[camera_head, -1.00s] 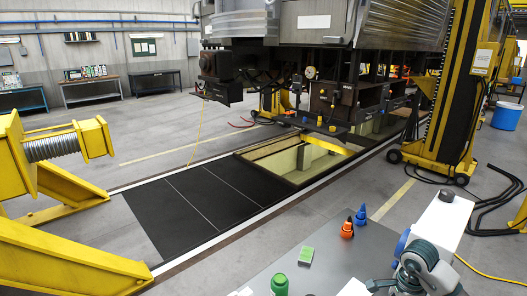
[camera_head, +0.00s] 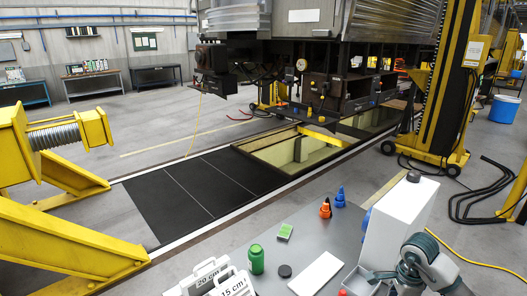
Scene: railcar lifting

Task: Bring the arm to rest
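My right arm comes in at the lower right corner, grey and rounded with a teal band. My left arm and gripper are not in view.
The bench holds a green bottle (camera_head: 256,260), a green block (camera_head: 285,231), orange (camera_head: 325,208) and blue (camera_head: 340,197) bottles, labelled white cases (camera_head: 212,277) and the white unit (camera_head: 397,220). Yellow lifting jacks (camera_head: 455,80) and a raised railcar (camera_head: 310,70) stand beyond a floor pit.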

